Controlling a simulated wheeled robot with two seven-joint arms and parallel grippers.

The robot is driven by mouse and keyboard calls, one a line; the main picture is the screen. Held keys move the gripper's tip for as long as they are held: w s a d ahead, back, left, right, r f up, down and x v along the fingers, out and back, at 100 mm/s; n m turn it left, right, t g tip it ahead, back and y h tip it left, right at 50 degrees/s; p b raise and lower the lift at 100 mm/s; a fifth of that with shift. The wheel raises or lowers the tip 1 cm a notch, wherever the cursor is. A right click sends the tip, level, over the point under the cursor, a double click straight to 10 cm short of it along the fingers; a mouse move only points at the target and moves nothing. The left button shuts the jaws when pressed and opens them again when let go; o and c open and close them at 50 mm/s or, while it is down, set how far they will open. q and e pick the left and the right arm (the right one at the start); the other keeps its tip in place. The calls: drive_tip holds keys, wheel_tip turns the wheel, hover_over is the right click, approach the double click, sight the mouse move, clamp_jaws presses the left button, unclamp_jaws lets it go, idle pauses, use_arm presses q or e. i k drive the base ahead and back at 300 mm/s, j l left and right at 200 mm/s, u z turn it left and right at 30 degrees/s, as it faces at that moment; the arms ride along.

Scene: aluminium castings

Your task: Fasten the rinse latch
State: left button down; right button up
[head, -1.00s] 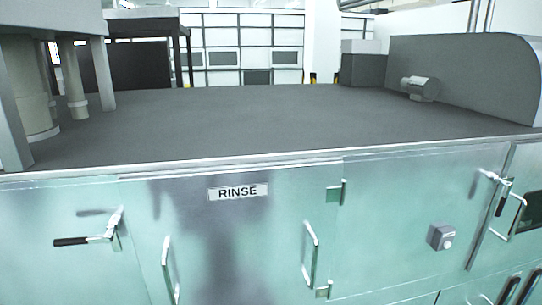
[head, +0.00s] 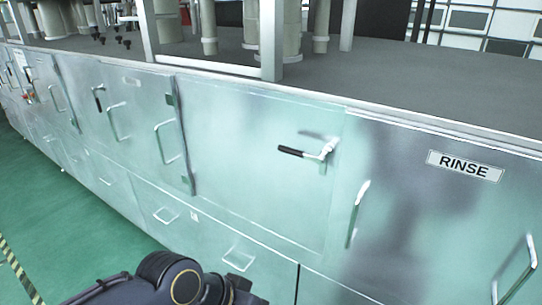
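The rinse latch (head: 308,151) is a metal lever with a black grip, mounted left of the RINSE door in the head view. Its grip points left, away from the door, and lies nearly level. The RINSE door (head: 430,215) carries a white RINSE label (head: 464,166) and metal pull handles (head: 356,213). The door looks flush with the cabinet front. A dark part of my own arm shows at the bottom left, well below the latch. Neither gripper is in view.
The long metal cabinet front (head: 240,170) runs away to the left with several doors and handles. Lower drawers (head: 238,252) have pulls that stick out. Green floor (head: 60,220) is clear at the left. Pipes and a frame (head: 270,40) stand on the cabinet top.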

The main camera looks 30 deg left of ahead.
sight(327, 151)
drive_tip(key=u, duration=0.9)
